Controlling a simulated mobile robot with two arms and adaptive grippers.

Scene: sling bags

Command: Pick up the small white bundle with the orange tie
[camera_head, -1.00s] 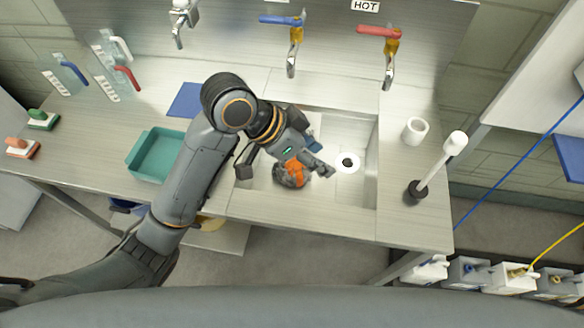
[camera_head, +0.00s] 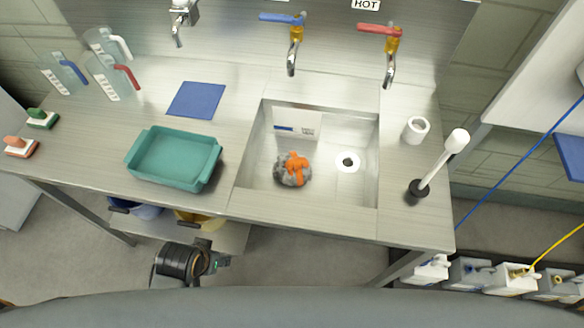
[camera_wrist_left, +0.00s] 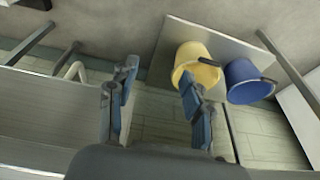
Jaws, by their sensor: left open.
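A small mottled grey-white bundle (camera_head: 290,178) with an orange tie (camera_head: 296,162) across its top lies on the floor of the sink (camera_head: 335,195), left of the drain. My left gripper (camera_head: 222,262) is low in front of the counter, well away from the bundle. In the left wrist view its two fingers stand apart with nothing between them (camera_wrist_left: 158,95). The bundle does not show in the left wrist view. My right gripper is not in view.
A white panel with a blue mark (camera_head: 298,122) is in the back of the sink. A teal tray (camera_head: 175,158) and blue mat (camera_head: 195,100) lie left of it. A plunger-like brush (camera_head: 440,165) stands right. Yellow (camera_wrist_left: 192,62) and blue (camera_wrist_left: 245,80) buckets sit below.

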